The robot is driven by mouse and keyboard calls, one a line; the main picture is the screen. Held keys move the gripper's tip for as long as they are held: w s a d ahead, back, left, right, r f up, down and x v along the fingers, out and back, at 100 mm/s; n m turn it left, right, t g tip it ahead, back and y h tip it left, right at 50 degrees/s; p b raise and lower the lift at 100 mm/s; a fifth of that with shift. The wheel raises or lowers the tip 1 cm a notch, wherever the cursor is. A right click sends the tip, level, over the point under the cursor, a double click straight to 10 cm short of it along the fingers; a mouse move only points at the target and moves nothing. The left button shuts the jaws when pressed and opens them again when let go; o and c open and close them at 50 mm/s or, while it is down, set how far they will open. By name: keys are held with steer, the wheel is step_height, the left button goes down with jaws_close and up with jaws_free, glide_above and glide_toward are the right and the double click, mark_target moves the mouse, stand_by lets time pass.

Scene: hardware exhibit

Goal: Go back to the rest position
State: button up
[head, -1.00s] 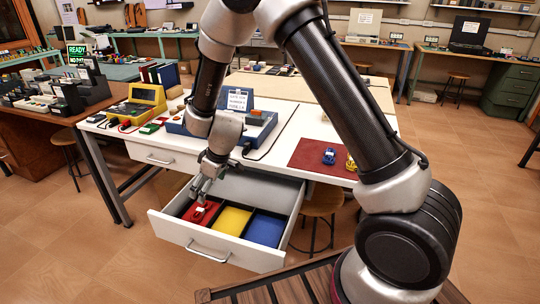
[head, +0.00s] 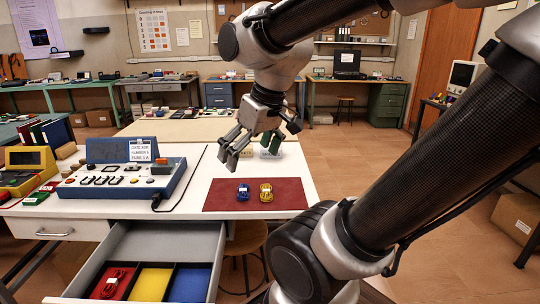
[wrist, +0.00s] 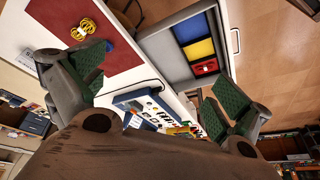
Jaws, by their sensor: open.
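My gripper (head: 258,140) is open and empty, raised in the air above the white table (head: 190,180) near the back of the red mat. In the wrist view my gripper's two green-padded fingers (wrist: 150,85) stand wide apart with nothing between them. The open drawer (head: 200,240) has a red, a yellow (head: 150,284) and a blue (head: 190,285) section.
A blue test console (head: 125,182) with a sign and a yellow device (head: 28,168) stand on the left. A stool (head: 247,238) is under the table. Open floor lies right.

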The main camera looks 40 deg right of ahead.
steer(key=shift+m+h, duration=0.4)
steer(key=shift+m, duration=0.3)
steer(key=s+d, duration=0.1)
steer(key=s, duration=0.1)
steer(key=s+d, duration=0.1)
steer(key=s, duration=0.1)
steer(key=shift+d+r, duration=0.15)
steer(key=shift+d, duration=0.15)
